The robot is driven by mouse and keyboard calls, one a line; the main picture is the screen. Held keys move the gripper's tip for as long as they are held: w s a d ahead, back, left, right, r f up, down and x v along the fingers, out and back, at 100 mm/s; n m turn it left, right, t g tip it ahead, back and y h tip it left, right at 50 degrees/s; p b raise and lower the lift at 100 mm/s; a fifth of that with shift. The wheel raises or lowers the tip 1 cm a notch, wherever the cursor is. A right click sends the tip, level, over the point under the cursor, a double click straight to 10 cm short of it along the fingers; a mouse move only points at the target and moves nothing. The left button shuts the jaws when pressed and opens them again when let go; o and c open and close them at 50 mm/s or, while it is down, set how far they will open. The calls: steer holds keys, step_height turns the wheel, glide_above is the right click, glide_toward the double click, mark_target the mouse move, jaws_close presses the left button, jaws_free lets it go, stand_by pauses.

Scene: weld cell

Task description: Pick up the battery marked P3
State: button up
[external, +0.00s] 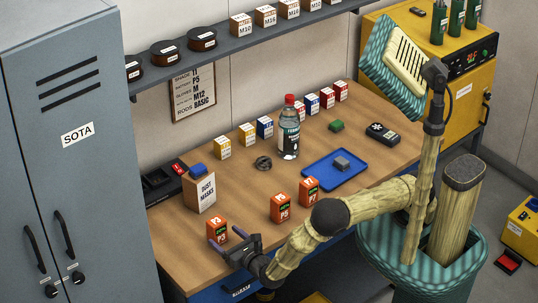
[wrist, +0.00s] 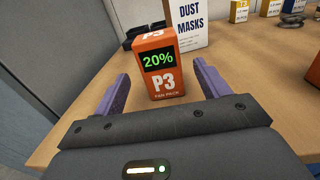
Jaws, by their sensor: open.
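The battery marked P3 (wrist: 158,68) is an orange box with a green "20%" display. It stands upright near the left front of the wooden bench, and it also shows in the external view (external: 216,229). My gripper (wrist: 158,92) is open, its two purple fingers pointing toward the battery, one on each side of it in the wrist view. Nothing is between the fingers' near parts. In the external view my gripper (external: 226,240) is at the battery's front side, close to it. I cannot tell whether the fingers reach around it.
A dust masks box (external: 199,191) stands behind the battery. Two other orange batteries, P5 (external: 281,208) and P7 (external: 309,191), stand to the right. A blue tray (external: 318,176), a bottle (external: 289,130) and small boxes are farther back. The grey locker (external: 70,150) is at left.

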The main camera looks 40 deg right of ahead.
mark_target(221, 233)
steer(key=shift+w, duration=0.1)
steer(key=shift+w+r+p, duration=0.15)
steer(key=shift+w+p, duration=0.2)
steer(key=shift+w, duration=0.05)
steer(key=w+p, duration=0.1)
steer(key=w, duration=0.2)
steer(key=shift+w+r, duration=0.1)
steer(key=shift+w, duration=0.55)
steer(key=shift+a, duration=0.1)
steer(key=c, duration=1.3)
